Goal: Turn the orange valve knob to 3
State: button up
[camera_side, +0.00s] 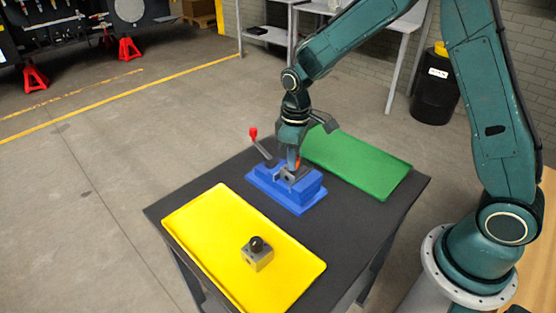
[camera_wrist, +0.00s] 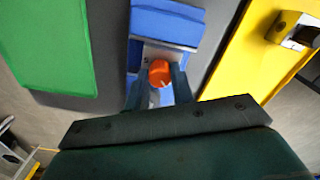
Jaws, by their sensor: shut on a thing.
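The orange valve knob (camera_wrist: 159,72) shows in the wrist view between the two fingers of my gripper (camera_wrist: 160,88). The knob sits on a grey part held in the blue vise (camera_wrist: 166,24). In the side view my gripper (camera_side: 293,164) points down over the blue vise (camera_side: 300,194), and only a sliver of orange shows beside the fingers. The fingers are shut on the knob. A small pale mark shows at the knob's lower edge in the wrist view. Any numbers around the knob are too small or hidden, so its setting cannot be read.
A red-tipped lever (camera_side: 254,134) rises at the vise's left. A yellow tray (camera_side: 205,232) holds a grey block with a black knob (camera_side: 257,254). A green tray (camera_side: 375,166) lies empty behind the vise.

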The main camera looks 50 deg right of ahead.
jog(key=m, duration=0.4)
jog(key=shift+m, duration=0.3)
jog(key=m, duration=0.4)
dwell(0.3)
jog(key=o, duration=1)
jog(key=shift+r, duration=0.1)
notch_tip(320, 180, up, 14)
